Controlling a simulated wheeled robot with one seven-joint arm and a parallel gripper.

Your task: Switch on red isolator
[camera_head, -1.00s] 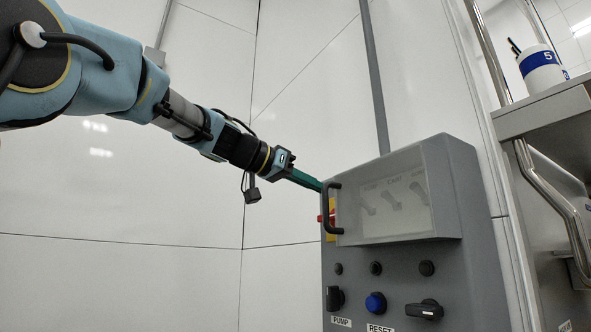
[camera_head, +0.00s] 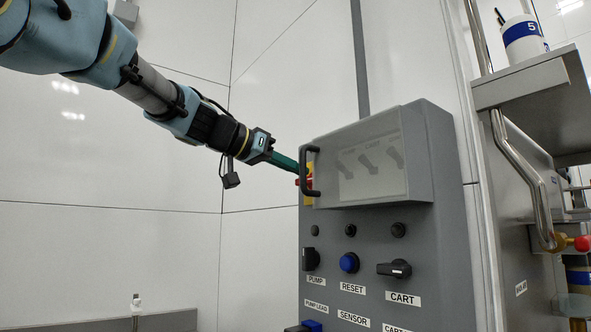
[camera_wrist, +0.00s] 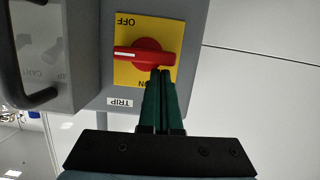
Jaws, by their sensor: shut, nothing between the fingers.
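The red isolator (camera_wrist: 143,53) is a red rotary handle on a yellow plate (camera_wrist: 128,75) marked OFF and ON, with a TRIP label beside it. In the wrist view its handle lies crosswise, with a white mark at its left end. In the head view only a bit of the red isolator (camera_head: 298,182) shows at the panel's left side, behind the black door handle. My gripper (camera_wrist: 162,72) has green fingers, closed together and empty. Their tips are at the right part of the red handle, seemingly touching it. The head view shows my gripper (camera_head: 297,166) reaching in from the upper left.
The grey control panel (camera_head: 445,230) carries a clear-covered box with a black handle (camera_head: 310,170), a blue reset button (camera_head: 349,262), and black pump (camera_head: 310,259) and cart (camera_head: 394,269) switches. The wall side at left is open.

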